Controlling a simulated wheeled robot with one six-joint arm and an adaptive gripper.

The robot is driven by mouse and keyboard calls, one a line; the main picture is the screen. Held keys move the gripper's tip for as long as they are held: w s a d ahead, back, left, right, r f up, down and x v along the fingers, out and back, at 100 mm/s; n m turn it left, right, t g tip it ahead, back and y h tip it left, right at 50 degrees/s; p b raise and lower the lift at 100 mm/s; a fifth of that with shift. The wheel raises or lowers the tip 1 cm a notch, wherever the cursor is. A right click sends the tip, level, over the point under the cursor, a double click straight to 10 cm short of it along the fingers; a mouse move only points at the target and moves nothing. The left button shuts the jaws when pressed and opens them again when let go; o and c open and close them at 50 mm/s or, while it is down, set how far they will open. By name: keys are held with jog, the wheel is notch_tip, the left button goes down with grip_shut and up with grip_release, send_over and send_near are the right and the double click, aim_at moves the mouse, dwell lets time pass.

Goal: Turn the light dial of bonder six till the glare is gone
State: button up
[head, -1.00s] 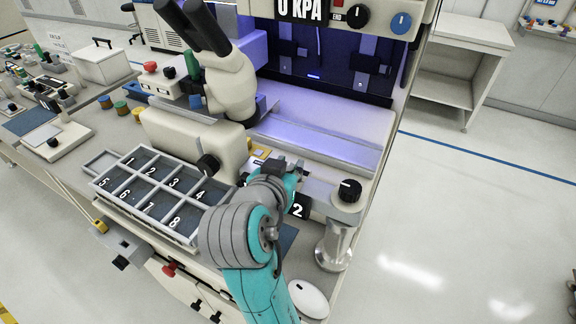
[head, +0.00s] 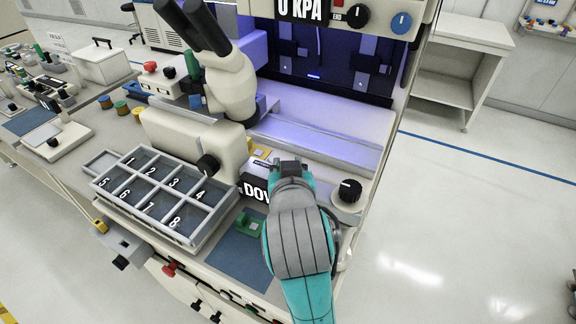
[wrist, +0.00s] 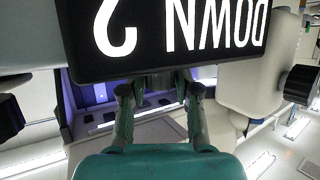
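Several dials show on the bonder, and I cannot tell which is the light dial or whether this is bonder six. A black dial (head: 350,190) sits on the front right corner. Another black knob (head: 208,165) is on the side of the cream microscope body (head: 190,133). A black dial (head: 357,16) and a blue dial (head: 401,22) are on the upper panel. My gripper (head: 288,166) is over the front of the bonder, left of the corner dial and touching no dial.
A black DOWN sign (head: 255,190) is partly hidden by my arm; in the wrist view the sign (wrist: 170,35) looms upside down, very close. A numbered grey tray (head: 190,240) stands left of my arm. A green part (head: 248,222) lies on a blue mat (head: 238,256).

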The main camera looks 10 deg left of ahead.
jog(key=shift+o, duration=1.2)
jog(key=shift+r, duration=0.15)
notch_tip(320, 180, up, 10)
jog(key=shift+f, duration=0.15)
